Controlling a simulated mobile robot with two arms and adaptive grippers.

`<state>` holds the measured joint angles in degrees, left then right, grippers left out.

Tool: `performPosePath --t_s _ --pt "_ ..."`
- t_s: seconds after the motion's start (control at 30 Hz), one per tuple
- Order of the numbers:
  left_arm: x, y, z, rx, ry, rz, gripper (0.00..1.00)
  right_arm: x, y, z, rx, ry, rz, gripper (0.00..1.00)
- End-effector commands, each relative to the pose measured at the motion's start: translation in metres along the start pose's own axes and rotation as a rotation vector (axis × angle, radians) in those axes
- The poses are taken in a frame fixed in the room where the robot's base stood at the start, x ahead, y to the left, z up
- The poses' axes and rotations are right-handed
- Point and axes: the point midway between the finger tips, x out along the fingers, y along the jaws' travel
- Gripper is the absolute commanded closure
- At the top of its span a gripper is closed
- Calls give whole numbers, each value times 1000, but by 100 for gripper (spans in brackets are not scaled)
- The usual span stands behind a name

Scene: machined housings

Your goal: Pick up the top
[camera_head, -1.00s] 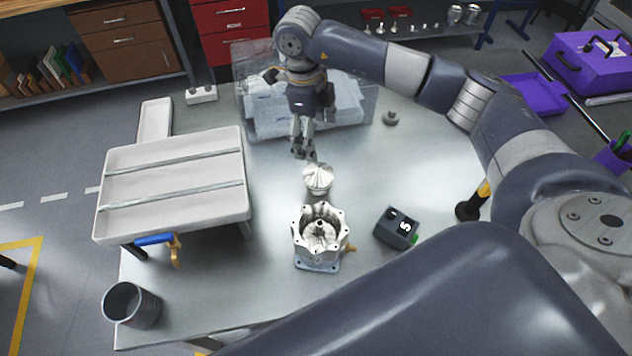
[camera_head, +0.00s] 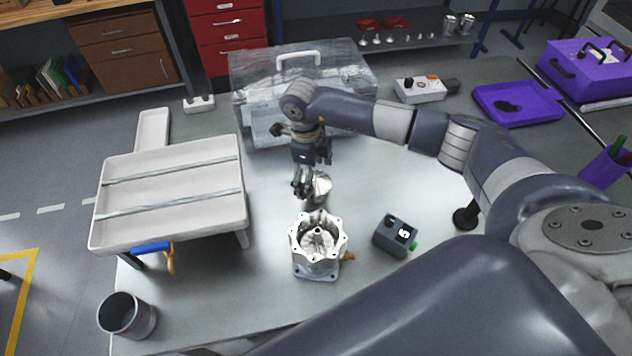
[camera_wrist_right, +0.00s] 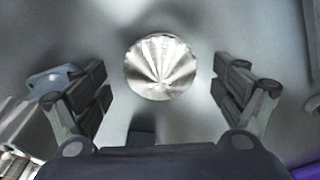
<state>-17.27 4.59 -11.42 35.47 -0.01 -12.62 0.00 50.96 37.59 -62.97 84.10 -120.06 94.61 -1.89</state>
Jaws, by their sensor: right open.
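The top (camera_head: 321,187) is a shiny silver, ribbed cone-like part standing on the table just behind the open housing. In the right wrist view the top (camera_wrist_right: 161,67) lies between and beyond the spread fingers, with a gap on both sides. My right gripper (camera_head: 303,189) is open and empty, pointing down at the top's left side and partly hiding it in the head view; it also shows in the right wrist view (camera_wrist_right: 165,90). The machined housing (camera_head: 318,240) stands open upward on a grey-blue base. My left gripper is not seen.
A white tray stand (camera_head: 172,226) is on the left, with a metal cup (camera_head: 128,315) at the front left. A dark box with the digit 5 (camera_head: 395,235) sits right of the housing. A clear case (camera_head: 350,62) stands behind my right gripper.

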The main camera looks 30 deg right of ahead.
Motion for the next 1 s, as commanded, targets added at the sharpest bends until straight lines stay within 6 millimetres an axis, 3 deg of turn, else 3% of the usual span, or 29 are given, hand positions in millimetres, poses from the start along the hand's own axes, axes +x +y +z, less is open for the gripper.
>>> performPosePath --t_s 0.03,0.2,0.43,0.47,0.7,1.0 --pt "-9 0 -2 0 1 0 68 3 1 0 0 4 2 10" --pt "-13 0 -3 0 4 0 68 23 0 0 0 1 0 10" --pt "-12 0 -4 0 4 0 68 26 0 1 -1 0 -1 10" --pt "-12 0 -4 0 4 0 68 26 0 1 -1 0 -1 13" --pt "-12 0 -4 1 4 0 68 26 0 1 -1 0 -1 64" --pt "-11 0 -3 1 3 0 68 24 -1 1 -1 -1 -1 64"
